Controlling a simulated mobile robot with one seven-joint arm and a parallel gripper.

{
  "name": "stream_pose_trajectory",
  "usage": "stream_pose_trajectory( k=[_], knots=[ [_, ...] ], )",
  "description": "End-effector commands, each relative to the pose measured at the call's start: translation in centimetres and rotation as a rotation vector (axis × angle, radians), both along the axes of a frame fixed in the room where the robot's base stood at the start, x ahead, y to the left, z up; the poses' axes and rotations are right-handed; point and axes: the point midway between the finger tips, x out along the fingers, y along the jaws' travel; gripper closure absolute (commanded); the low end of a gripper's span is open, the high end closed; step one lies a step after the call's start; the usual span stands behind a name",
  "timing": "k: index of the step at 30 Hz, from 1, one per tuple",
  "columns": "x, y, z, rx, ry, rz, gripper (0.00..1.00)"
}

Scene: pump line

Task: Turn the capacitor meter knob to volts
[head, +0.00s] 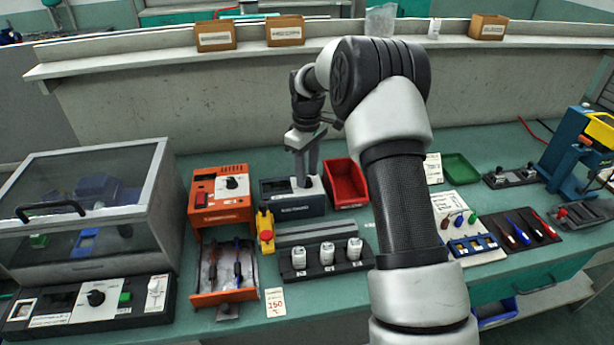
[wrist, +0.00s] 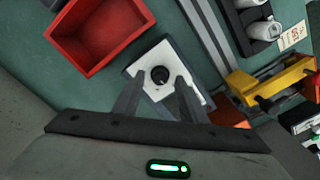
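A dark meter box (head: 291,208) with a small display and a pale panel stands mid-bench, and I take it as the capacitor meter; its label is too small to read. My gripper (head: 303,181) points down over its panel and hides the knob there. In the wrist view the pale panel shows a round black knob (wrist: 160,75). My gripper's two fingers (wrist: 158,82) are apart, one on each side of the knob in the picture. I see no clear contact with it. Where the knob points cannot be told.
An orange unit (head: 207,211) with its own knob stands left of the meter, with a yellow-and-red stop button (head: 265,231) between. A red bin (head: 345,184) is close on the right. A black rack with white capped bottles (head: 327,253) sits in front.

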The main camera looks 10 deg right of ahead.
Motion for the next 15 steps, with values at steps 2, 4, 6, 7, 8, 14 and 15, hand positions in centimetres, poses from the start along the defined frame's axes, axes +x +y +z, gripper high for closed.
stream_pose_trajectory(
  k=[2, 4, 6, 7, 8, 14, 15],
  knots=[
    [-0.01, 0.0, -0.73, -0.001, 0.001, 0.0, 0.62],
    [-0.02, 0.01, -1.05, -0.001, 0.001, 0.0, 0.62],
    [-0.01, 0.01, -1.2, 0.0, 0.0, 0.0, 0.62],
    [-0.01, 0.01, -1.23, 0.0, 0.0, 0.0, 0.62],
    [-0.01, 0.01, -1.24, 0.0, 0.0, 0.0, 0.62],
    [-0.01, 0.01, -1.21, 0.0, 0.0, 0.0, 0.67],
    [-0.01, 0.01, -1.21, 0.0, 0.0, 0.0, 0.73]
  ],
)
